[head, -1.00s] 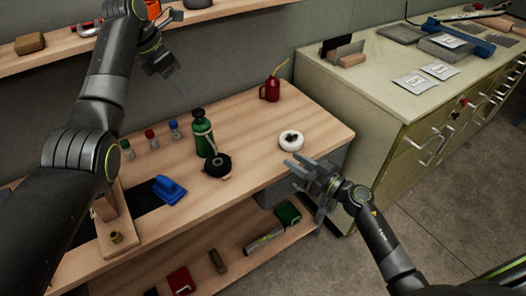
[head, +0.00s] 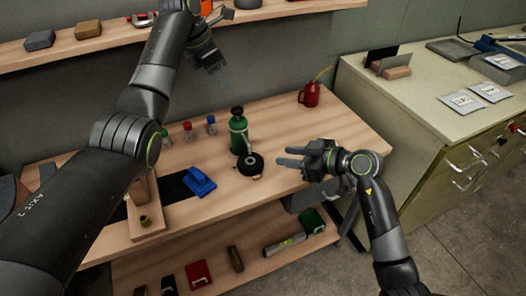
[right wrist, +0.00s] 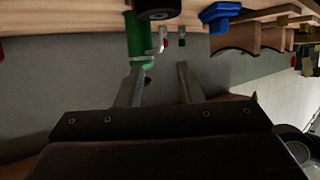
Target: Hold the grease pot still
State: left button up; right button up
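A black round pot (head: 250,163), which looks like the grease pot, stands on the wooden bench (head: 347,123), in front of a green bottle (head: 238,134). It also shows at the top of the right wrist view (right wrist: 157,8), cut off by the edge. My right gripper (head: 279,156) is open and empty, its two fingers apart and pointing left towards the pot, with a gap between. The fingers also show in the right wrist view (right wrist: 160,80). My left gripper (head: 214,62) hangs raised above the bench near the shelf; its opening is unclear.
A red oil can (head: 310,95) stands at the back right. A lower shelf (head: 255,262) holds several items. A cream cabinet (head: 420,105) stands to the right.

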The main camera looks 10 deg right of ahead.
aim_at(246, 158)
jog(key=x, duration=1.5)
jog(key=shift+w+a, duration=0.25)
jog(key=shift+a, duration=0.05)
grip_shut()
